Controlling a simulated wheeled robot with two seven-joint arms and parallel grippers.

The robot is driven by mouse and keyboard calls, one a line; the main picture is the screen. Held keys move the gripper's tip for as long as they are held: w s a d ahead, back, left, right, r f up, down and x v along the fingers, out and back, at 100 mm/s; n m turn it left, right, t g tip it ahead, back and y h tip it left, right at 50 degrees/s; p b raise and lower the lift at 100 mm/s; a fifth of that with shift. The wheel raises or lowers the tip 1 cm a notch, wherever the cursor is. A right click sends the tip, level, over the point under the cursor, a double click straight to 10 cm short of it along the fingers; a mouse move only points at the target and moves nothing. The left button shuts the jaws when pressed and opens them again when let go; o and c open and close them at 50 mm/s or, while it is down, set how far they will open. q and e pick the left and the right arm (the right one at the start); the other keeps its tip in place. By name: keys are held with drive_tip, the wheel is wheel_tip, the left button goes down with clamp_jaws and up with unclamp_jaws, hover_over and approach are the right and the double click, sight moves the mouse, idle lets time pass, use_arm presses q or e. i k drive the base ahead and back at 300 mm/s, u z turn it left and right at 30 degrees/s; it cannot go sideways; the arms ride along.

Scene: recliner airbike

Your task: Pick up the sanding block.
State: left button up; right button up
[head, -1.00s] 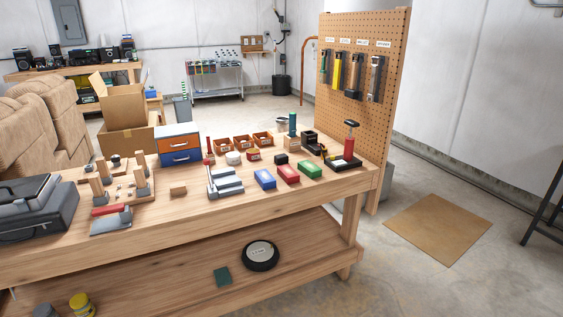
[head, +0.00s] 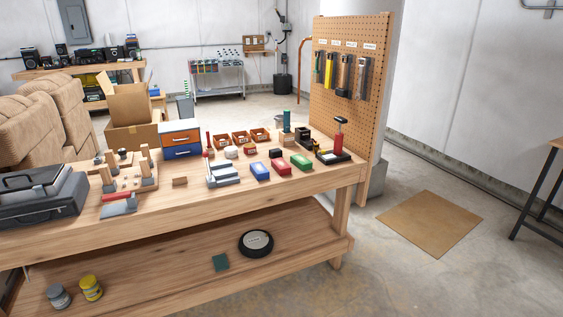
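I cannot tell for sure which thing is the sanding block. A small plain tan block (head: 180,181) lies by itself near the front edge of the workbench (head: 200,208). To its left lies a grey piece (head: 118,208) with a red part (head: 115,197) behind it. Blue (head: 260,171), red (head: 281,168) and green (head: 301,162) blocks or boxes lie in a row farther right. Neither of my grippers is in view.
Grey stepped pieces (head: 222,176) and a wooden post fixture (head: 122,178) stand on the bench. The lower shelf holds a black round disc (head: 256,243), a dark green square (head: 221,262) and two jars (head: 91,288). Floor right of the bench is open around a brown mat (head: 430,223).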

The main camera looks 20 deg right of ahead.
sight(276, 152)
drive_tip(key=z, duration=1.45)
drive_tip(key=i, duration=1.6)
drive_tip(key=u, duration=0.45)
drive_tip(key=i, duration=1.1)
drive_tip(key=u, duration=0.95)
